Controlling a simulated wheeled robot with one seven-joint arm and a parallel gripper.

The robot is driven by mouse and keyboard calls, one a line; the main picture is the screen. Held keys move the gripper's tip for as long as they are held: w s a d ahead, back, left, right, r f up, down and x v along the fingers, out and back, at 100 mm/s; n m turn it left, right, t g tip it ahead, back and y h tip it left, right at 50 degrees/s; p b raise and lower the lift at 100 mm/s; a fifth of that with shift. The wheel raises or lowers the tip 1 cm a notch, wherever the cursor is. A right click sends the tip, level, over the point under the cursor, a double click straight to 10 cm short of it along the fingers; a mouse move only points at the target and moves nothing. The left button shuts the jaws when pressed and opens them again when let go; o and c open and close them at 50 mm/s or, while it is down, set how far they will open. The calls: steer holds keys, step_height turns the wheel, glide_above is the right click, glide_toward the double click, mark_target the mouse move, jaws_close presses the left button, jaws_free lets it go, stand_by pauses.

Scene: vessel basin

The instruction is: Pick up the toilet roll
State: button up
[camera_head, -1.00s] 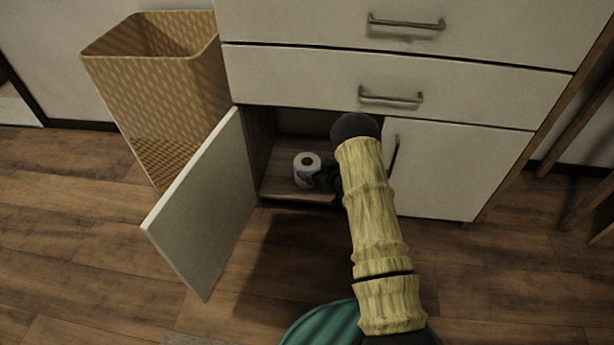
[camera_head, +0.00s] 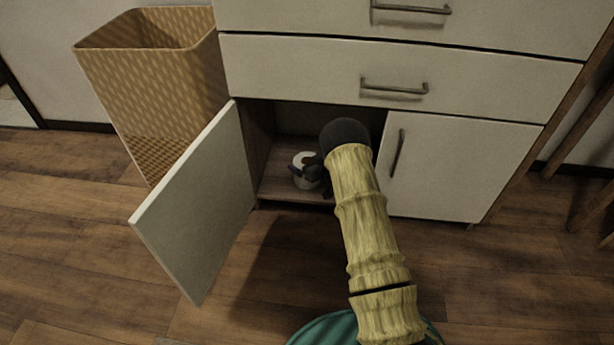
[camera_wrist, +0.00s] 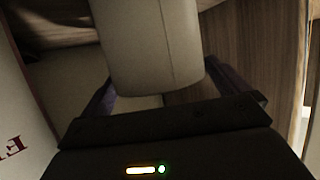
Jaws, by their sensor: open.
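The white toilet roll (camera_head: 302,182) stands upright on the floor of the open lower left cabinet compartment. My gripper (camera_head: 308,168) is inside the compartment at the roll, its dark fingers covering part of the roll's top and side. In the wrist view the roll (camera_wrist: 150,50) fills the upper middle. The open gripper (camera_wrist: 160,90) has one finger on each side of it. I cannot tell whether either finger touches the roll. My arm hides the right part of the compartment.
The cabinet door (camera_head: 200,205) stands open at the left, close to the arm's way out. A drawer front (camera_head: 300,72) hangs above the opening, and the closed right door (camera_head: 465,165) is beside it. A woven basket (camera_head: 160,90) stands left. Wooden floor in front is clear.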

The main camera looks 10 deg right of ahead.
steer(key=shift+w+a+f, duration=0.15)
steer(key=shift+w, duration=0.25)
steer(key=c, duration=0.8)
step_height(320, 180, up, 10)
steer(key=p, duration=0.7)
